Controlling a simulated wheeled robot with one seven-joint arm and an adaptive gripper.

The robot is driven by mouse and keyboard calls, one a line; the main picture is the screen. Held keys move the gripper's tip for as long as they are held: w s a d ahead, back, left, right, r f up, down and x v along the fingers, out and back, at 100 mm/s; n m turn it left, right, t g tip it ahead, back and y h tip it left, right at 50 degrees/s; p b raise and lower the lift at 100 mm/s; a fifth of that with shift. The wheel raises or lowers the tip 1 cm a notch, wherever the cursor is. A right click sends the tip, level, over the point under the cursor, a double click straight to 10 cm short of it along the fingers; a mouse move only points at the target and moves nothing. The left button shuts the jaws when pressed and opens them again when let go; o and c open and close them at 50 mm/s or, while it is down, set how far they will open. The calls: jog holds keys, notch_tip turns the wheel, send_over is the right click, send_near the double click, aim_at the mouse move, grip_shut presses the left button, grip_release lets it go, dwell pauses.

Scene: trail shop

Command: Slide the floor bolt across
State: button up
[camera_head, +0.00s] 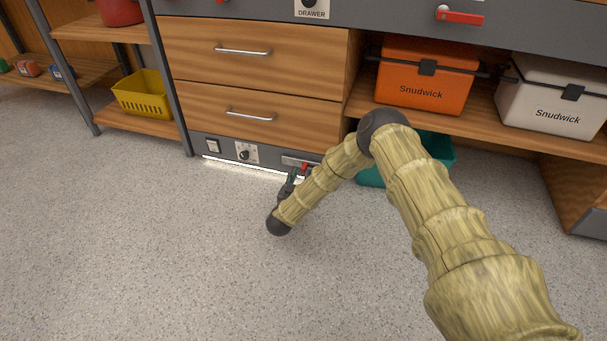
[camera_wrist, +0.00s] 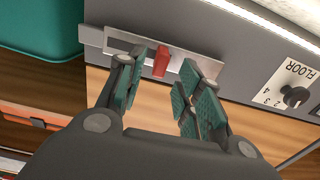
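The floor bolt is a light metal slide plate (camera_wrist: 118,41) with a small red handle (camera_wrist: 162,61), set in the grey kick panel under the drawers. In the head view the plate (camera_head: 293,160) and red handle (camera_head: 304,168) sit low, just past my gripper (camera_head: 289,187). In the wrist view, which is turned over, my gripper (camera_wrist: 163,72) is open, its teal-padded fingers on either side of the red handle. Small gaps show between the handle and both fingers, so it does not look gripped. Part of the plate is hidden behind the fingers.
A dial marked FLOOR (camera_wrist: 294,96) and a switch (camera_head: 212,146) share the kick panel, above a lit strip (camera_head: 235,166). A teal bin (camera_head: 438,156) stands beside the bolt, partly behind my arm. Another red-handled bolt (camera_head: 460,16) is higher up. Open floor lies in front.

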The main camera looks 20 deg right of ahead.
aim_at(303, 171)
jog(key=shift+b+x, duration=1.2)
jog(key=shift+x, duration=1.25)
grip_shut()
